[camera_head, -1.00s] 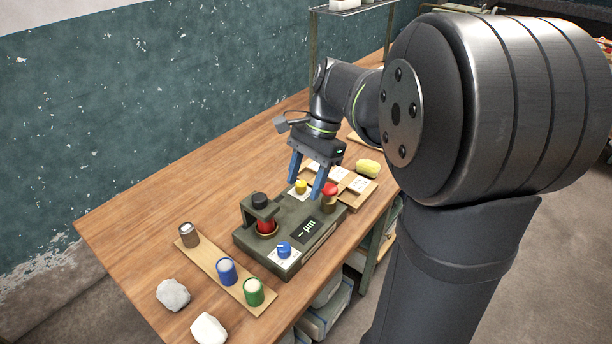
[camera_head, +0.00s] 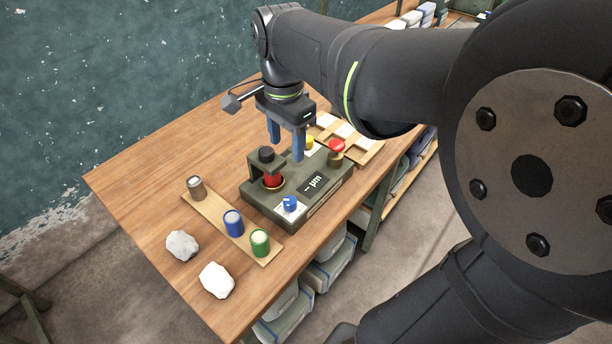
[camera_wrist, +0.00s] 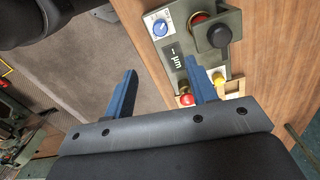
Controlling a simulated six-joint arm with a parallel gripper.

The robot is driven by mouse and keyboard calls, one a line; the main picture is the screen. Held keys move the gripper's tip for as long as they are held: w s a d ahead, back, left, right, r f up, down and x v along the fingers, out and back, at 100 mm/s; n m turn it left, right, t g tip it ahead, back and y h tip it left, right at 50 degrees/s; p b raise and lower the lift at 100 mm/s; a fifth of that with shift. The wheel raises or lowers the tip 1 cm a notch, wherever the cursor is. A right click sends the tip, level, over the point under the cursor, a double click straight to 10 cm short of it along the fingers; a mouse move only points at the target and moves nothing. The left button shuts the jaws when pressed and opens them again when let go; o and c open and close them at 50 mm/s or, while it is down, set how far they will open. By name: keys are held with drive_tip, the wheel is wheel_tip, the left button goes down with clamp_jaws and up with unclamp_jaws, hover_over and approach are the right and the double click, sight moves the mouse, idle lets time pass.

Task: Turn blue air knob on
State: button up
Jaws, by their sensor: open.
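The blue air knob (camera_head: 290,203) sits on a white label plate at the near front corner of the grey-green gauge box (camera_head: 262,207). In the wrist view the blue knob (camera_wrist: 160,28) shows near the top, on its white dial plate. My gripper (camera_head: 286,150), with blue fingers, is open and empty above the back part of the box, behind the blue knob and apart from it. In the wrist view my gripper (camera_wrist: 163,85) has its fingers spread wide, and the knob lies beyond them. Which setting the knob points to is too small to tell.
The box also bears a black-capped post (camera_head: 266,154) over a red part, a yellow knob (camera_head: 308,142), a red knob (camera_head: 337,146) and a display (camera_head: 314,183). A board (camera_head: 213,215) with several cylinders and two pale lumps (camera_head: 182,245) lie to the left.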

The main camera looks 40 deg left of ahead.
sight(290, 200)
wheel_tip(290, 200, down, 17)
drive_tip(key=shift+f, duration=0.2)
idle(0.3)
drive_tip(key=c, duration=1)
drive_tip(key=n, duration=1)
drive_tip(key=shift+n, duration=0.3)
